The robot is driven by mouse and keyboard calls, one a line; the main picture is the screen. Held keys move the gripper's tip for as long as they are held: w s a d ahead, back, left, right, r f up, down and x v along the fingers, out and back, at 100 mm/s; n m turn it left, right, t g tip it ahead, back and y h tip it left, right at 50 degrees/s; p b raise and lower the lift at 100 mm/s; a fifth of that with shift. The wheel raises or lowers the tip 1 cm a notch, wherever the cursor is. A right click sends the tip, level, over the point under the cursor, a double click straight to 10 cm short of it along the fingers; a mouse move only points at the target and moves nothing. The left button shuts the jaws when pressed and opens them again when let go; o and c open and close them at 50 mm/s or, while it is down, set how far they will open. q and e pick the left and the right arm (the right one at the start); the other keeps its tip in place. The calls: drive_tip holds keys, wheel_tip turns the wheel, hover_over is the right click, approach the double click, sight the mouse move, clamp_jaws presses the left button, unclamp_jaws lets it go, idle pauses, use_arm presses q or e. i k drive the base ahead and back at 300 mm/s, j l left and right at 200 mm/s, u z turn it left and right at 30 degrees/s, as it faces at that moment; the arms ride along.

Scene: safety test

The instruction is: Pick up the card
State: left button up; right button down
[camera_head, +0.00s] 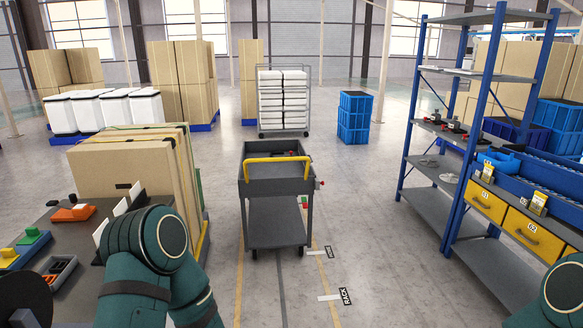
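Several white card-like pieces stand upright on the dark table (77,230) at the left; one card (121,207) is beside my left arm, and another card (136,191) is just behind it. A third white piece (100,231) is partly hidden by my arm. Small yellow-and-white cards also show at the drawers on the right, a card (487,172) and a second card (538,204). I cannot tell which card is the task's. My green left arm comes up at the lower left and part of my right arm is at the bottom right corner. Neither gripper is visible.
An orange block (73,213) and a green-yellow-blue piece (28,243) lie on the left table. A large cardboard box (125,168) stands behind. A grey cart (275,185) with a yellow handle is in the middle.

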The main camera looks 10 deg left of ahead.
sight(134, 192)
drive_tip(key=i+u, duration=0.25)
drive_tip(key=i, duration=0.45)
drive_tip(key=i+u, duration=0.3)
drive_tip(key=i, duration=0.35)
drive_tip(key=i+l+u, duration=0.2)
drive_tip(key=i, duration=1.25)
drive_tip(key=j, duration=0.1)
